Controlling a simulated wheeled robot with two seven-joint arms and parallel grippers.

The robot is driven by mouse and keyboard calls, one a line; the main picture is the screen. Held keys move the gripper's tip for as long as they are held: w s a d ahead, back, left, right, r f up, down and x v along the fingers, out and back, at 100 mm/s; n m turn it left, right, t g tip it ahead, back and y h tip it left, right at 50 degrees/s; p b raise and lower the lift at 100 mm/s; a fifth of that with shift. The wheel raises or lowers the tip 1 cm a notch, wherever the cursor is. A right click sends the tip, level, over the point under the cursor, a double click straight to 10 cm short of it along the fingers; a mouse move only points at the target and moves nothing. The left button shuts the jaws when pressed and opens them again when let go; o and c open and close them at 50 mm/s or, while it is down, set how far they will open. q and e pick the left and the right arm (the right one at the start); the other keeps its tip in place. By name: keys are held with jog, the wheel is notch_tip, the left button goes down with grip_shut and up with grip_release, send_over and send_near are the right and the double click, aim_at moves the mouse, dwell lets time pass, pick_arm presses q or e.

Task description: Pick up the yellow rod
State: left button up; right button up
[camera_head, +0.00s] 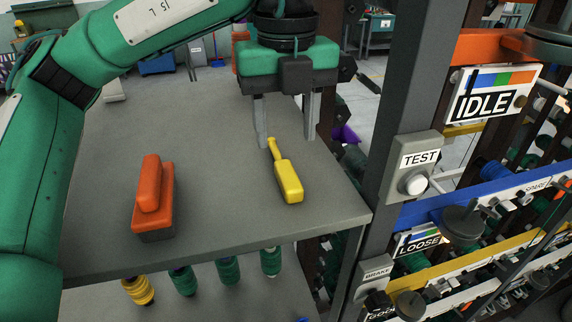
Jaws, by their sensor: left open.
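A yellow piece (289,180), the only rod-like yellow thing on the grey tabletop, lies near the right edge. It has a thick block-like body toward me and a thinner neck pointing away. My left gripper (286,140) points down above the tabletop beyond the yellow piece's body, with its two grey fingers spread apart and nothing between them. The left finger's tip appears close to the thin far end; I cannot tell whether they touch. My right gripper is not in view.
An orange block-shaped tool (152,200) on a dark base stands left on the grey tabletop (215,225). A grey post (405,110) with a TEST button box (410,165) and a machine frame rise close to the table's right edge. Green and yellow spools (139,290) sit below the front edge.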

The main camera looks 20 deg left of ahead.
aim_at(286, 169)
pick_arm(q)
jog(key=shift+s+f, duration=0.2)
jog(key=shift+f, duration=0.3)
jog(key=shift+s+f+p, duration=0.1)
jog(key=shift+f+p, duration=0.1)
jog(key=shift+p, duration=0.2)
notch_tip(286, 169, down, 4)
jog(key=shift+f+p, duration=0.1)
jog(key=shift+p, duration=1.1)
jog(key=shift+f, duration=0.3)
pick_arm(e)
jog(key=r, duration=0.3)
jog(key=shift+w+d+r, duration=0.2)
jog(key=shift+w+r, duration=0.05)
pick_arm(q)
jog(key=shift+c, duration=0.4)
grip_shut()
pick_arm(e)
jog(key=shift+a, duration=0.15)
